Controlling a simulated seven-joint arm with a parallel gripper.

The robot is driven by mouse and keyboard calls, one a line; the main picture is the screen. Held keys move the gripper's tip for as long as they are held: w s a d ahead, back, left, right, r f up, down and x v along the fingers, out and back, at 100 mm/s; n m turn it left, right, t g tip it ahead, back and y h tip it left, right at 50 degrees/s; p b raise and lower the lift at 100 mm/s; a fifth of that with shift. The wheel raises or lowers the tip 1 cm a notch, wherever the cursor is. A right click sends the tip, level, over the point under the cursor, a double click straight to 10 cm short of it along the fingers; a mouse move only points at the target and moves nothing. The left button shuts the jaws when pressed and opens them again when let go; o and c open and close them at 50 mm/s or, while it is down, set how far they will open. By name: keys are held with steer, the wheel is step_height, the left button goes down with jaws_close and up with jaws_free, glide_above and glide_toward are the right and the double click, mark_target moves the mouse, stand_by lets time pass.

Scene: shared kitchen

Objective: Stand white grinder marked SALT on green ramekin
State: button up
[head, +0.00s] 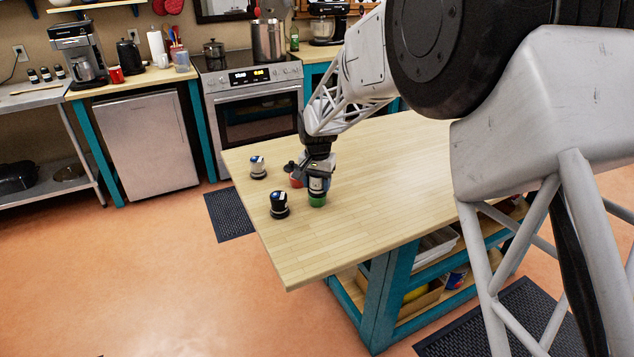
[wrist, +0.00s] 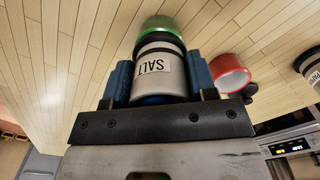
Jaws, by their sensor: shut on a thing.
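My gripper (head: 317,172) is shut on the white grinder marked SALT (head: 316,186), which is upright. In the wrist view the SALT label (wrist: 153,66) faces the camera, with a blue finger on each side of the body. The green ramekin (head: 318,201) stands on the wooden table directly below the grinder. It also shows in the wrist view (wrist: 158,22), right at the grinder's dark base. The base is at the ramekin's rim; I cannot tell whether the ramekin bears its weight.
A red ramekin (head: 296,183) stands close behind and left of my gripper. The wooden table (head: 400,165) is clear to the right.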

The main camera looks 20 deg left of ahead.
steer(key=shift+f, duration=0.45)
steer(key=o, duration=0.9)
steer(key=shift+r, duration=0.15)
steer(key=shift+r, duration=5.35)
steer(key=shift+d, duration=0.1)
